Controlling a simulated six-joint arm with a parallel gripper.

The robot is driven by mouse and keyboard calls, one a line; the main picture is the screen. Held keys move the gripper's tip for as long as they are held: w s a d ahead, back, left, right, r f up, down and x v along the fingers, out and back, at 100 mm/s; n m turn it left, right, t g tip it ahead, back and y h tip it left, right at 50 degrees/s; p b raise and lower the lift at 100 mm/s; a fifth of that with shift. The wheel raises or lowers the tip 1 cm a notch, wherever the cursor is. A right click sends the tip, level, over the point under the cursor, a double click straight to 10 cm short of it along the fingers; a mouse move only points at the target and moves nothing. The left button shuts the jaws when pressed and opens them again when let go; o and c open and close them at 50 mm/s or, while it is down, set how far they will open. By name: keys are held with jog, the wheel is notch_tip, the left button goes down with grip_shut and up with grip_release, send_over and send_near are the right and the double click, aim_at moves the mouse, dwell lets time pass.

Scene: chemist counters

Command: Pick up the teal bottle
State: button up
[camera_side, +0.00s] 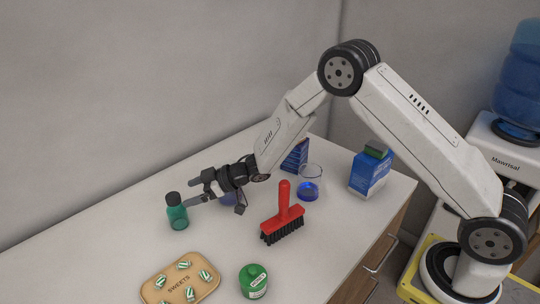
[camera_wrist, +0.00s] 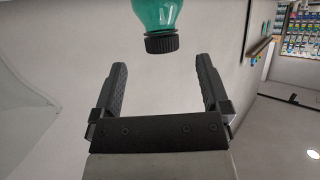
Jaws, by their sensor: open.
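The teal bottle (camera_side: 177,216) has a black cap and stands upright on the white counter, left of the middle. In the wrist view the bottle (camera_wrist: 155,14) shows at the top edge, cap toward me, its far end cut off by the frame. My gripper (camera_side: 192,191) is open and empty, close to the bottle on its right side in the side view. In the wrist view my two fingers (camera_wrist: 160,72) are spread apart, and the cap lies just beyond the fingertips, roughly centred between them.
A red brush (camera_side: 284,215) stands on the counter to the right. A tan sweets tray (camera_side: 152,291) and a green container (camera_side: 253,281) are in front. Blue boxes (camera_side: 368,177) and a clear glass with blue contents (camera_side: 309,188) are behind. The counter left of the bottle is clear.

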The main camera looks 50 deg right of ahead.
aim_at(178, 197)
jog(key=shift+x, duration=1.3)
jog(key=shift+w+a, duration=0.1)
jog(key=shift+x, duration=2.45)
grip_shut()
jog(key=shift+r, duration=0.1)
